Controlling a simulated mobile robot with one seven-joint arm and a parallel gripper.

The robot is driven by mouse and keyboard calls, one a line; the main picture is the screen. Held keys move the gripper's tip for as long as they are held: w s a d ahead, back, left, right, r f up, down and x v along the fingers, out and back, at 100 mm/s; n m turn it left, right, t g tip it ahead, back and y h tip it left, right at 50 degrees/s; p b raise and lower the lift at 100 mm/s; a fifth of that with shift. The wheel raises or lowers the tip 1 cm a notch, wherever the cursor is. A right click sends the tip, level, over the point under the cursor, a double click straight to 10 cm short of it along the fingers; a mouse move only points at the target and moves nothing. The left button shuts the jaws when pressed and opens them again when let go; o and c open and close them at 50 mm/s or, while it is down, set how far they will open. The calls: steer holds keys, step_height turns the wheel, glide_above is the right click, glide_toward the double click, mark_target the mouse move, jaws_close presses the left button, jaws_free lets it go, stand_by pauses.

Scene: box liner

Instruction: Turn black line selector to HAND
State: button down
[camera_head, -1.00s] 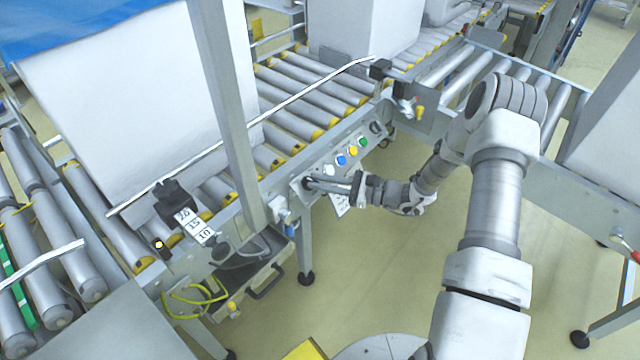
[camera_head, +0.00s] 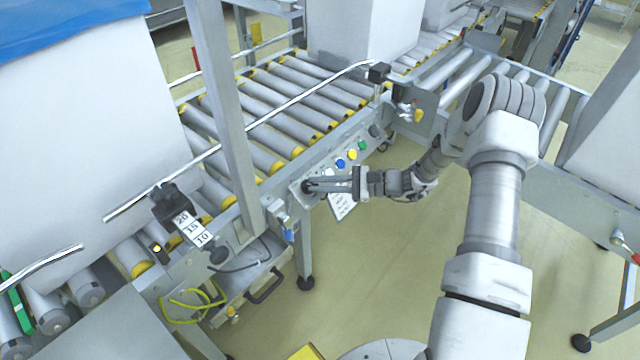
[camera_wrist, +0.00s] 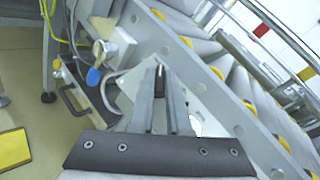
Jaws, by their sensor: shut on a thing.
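The black line selector (camera_head: 306,187) is a small dark knob at the near left end of the control panel on the conveyor's side rail. My gripper (camera_head: 311,185) reaches it from the right, with its fingers nearly level and shut on the knob. In the wrist view my gripper's two fingertips (camera_wrist: 161,70) close together at the panel face, with a small dark part between them. The fingers hide most of the knob, so its pointer and the HAND marking cannot be read.
Blue (camera_head: 340,163), yellow (camera_head: 352,155) and green (camera_head: 362,145) buttons sit along the panel beyond my gripper. A printed sheet (camera_head: 342,206) hangs below. A grey upright post (camera_head: 222,110) stands to the left. A large white box (camera_head: 80,150) is on the rollers at left.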

steer(key=c, duration=0.9)
jaws_free()
steer(key=shift+d, duration=0.1)
steer(key=p+v, duration=0.4)
steer(key=v, duration=1.3)
steer(key=shift+d, duration=0.2)
